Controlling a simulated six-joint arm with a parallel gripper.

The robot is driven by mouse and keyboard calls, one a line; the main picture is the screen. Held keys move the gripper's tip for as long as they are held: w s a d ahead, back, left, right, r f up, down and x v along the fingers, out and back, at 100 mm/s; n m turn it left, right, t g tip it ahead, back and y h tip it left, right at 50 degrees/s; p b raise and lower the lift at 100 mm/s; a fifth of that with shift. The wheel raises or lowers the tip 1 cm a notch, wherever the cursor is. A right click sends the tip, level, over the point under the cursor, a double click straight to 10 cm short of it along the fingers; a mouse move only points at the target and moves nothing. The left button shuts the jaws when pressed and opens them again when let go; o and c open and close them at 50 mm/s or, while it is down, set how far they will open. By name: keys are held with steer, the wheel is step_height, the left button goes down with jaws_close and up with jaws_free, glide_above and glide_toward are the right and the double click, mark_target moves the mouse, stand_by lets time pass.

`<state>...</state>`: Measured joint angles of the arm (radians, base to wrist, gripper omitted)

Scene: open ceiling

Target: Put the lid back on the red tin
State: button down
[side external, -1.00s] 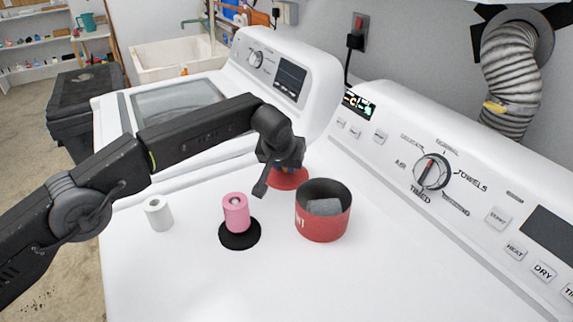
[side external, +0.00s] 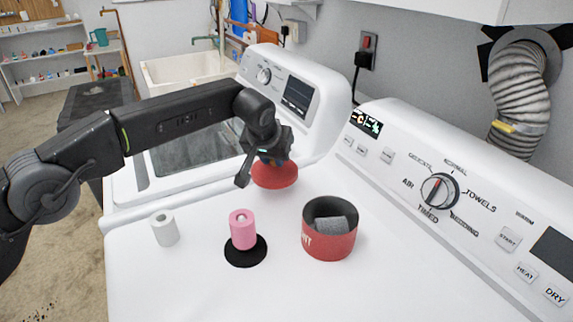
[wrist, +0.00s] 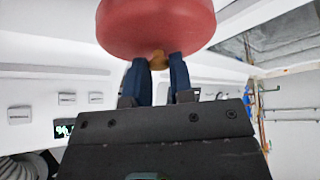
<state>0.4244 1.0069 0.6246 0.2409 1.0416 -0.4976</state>
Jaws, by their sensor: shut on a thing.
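The red tin (side external: 328,246) stands open and upright on the white dryer top, with a grey block (side external: 331,225) inside it. The red lid (side external: 275,176) is in my gripper (side external: 268,160), held up behind and to the left of the tin, apart from it. The fingertips are hidden in the side view.
A pink roll (side external: 243,230) stands on a black disc (side external: 246,252) left of the tin. A white roll (side external: 164,229) stands farther left. The dryer's control panel (side external: 450,205) rises behind and right of the tin. The dryer top in front is clear.

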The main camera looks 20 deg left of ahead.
steer(key=a+r, duration=0.4)
steer(key=a, duration=0.3)
steer(key=s+d+r+m+g+h, duration=0.1)
steer(key=s+d+r+m+h, duration=0.15)
steer(key=s+d+m, duration=0.6)
steer(key=s+d+r+m+g+h, duration=0.2)
steer(key=s+d+m+h, duration=0.15)
steer(key=d, duration=0.95)
steer(key=shift+n+y, duration=0.4)
steer(key=shift+y, duration=0.1)
steer(key=shift+d+f, duration=0.1)
steer(key=shift+f, duration=3.05)
steer(key=shift+f, duration=0.15)
steer(key=shift+c, duration=2.2)
jaws_free()
